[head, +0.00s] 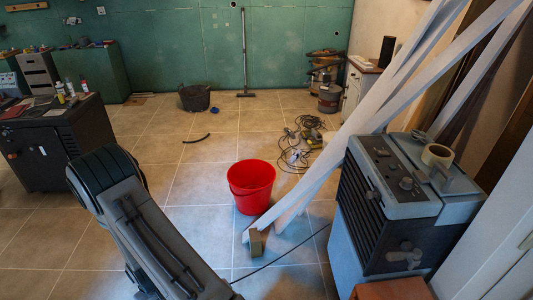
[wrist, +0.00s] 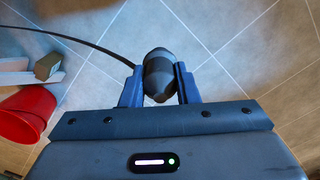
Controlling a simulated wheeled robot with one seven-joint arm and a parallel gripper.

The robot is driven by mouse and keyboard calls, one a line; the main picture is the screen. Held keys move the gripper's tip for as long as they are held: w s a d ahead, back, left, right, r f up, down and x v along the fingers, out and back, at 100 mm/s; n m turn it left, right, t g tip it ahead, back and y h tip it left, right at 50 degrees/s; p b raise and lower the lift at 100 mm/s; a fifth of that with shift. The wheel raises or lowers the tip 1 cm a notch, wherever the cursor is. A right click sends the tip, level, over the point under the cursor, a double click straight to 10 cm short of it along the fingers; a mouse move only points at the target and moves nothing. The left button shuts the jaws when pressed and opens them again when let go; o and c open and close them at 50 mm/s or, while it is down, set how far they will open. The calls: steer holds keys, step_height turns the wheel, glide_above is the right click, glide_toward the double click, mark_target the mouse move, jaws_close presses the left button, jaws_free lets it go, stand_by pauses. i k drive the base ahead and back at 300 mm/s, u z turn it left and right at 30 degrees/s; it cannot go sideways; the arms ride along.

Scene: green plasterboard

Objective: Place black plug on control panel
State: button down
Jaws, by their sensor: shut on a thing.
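The black plug (wrist: 158,72) is a dark, rounded piece with a lighter grey band, held between the two blue fingers of my gripper (wrist: 158,85) in the wrist view. My gripper is shut on it, above the tiled floor. In the head view my arm comes in at lower left; the gripper and plug are not visible there. The control panel (head: 381,153), a grey top face with knobs and switches, is on the machine at right in the head view. The wrist view does not show it.
White boards lean beside the machine. A red bucket (head: 251,184) stands on the floor near a wooden block (head: 256,243). A tape roll (head: 437,156) lies on the machine top. A black cable (wrist: 75,38) runs toward the plug; whether it joins is unclear. Mid-floor is mostly clear.

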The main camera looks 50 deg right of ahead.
mark_target(371, 140)
steer(key=i, duration=1)
steer(key=z, duration=2.8)
